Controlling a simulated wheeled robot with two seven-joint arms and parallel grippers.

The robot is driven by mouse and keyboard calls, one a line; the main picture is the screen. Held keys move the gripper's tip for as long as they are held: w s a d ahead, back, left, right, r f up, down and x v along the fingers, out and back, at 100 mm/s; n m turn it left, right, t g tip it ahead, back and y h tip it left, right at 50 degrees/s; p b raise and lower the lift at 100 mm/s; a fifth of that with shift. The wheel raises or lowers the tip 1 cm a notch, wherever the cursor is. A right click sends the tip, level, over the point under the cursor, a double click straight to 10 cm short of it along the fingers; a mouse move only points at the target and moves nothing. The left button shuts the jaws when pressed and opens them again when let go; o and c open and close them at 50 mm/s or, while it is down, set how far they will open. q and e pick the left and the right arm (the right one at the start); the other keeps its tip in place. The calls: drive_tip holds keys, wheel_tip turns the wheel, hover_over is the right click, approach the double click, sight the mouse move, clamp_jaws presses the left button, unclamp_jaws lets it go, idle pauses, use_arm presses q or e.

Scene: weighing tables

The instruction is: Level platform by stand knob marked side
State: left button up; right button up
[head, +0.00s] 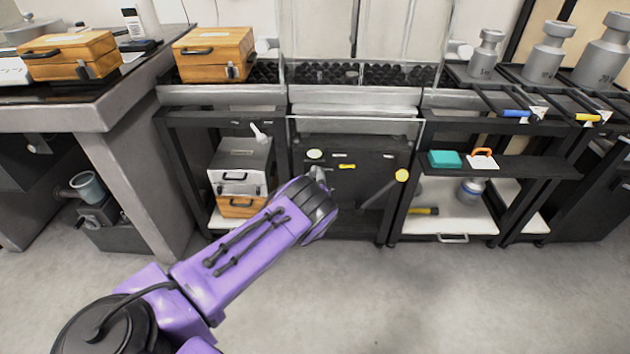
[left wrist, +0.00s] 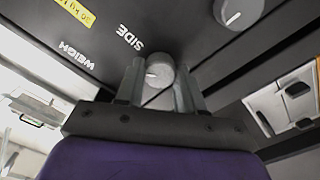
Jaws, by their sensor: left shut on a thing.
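The black stand (head: 375,160) is at the middle of the head view, under a pale grey platform edge (head: 355,97). In the left wrist view a grey round knob (left wrist: 158,74) with a white pointer line is on the black panel (left wrist: 185,22), close to the white word SIDE. My left gripper (left wrist: 160,85) is shut on this knob, one finger on each side. In the head view my left gripper (head: 318,180) is at the front of the stand, and the wrist hides the knob. The platform's tilt cannot be told. My right gripper is not in view.
A second grey knob (left wrist: 240,12) is on the same panel, near the gripper. A yellow-ended bar (head: 385,188) sticks out right of my wrist. Wooden and grey cases (head: 240,165) stand on a shelf at left. The floor in front is clear.

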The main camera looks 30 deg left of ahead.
use_arm(q)
drive_tip(key=shift+m, duration=1)
drive_tip(key=o, duration=1)
drive_tip(key=shift+o, duration=0.2)
drive_tip(key=shift+s+d, duration=0.25)
drive_tip(key=shift+s, duration=0.1)
drive_tip(key=p+v, duration=0.2)
drive_tip(key=v, duration=0.7)
drive_tip(key=shift+s, duration=0.4)
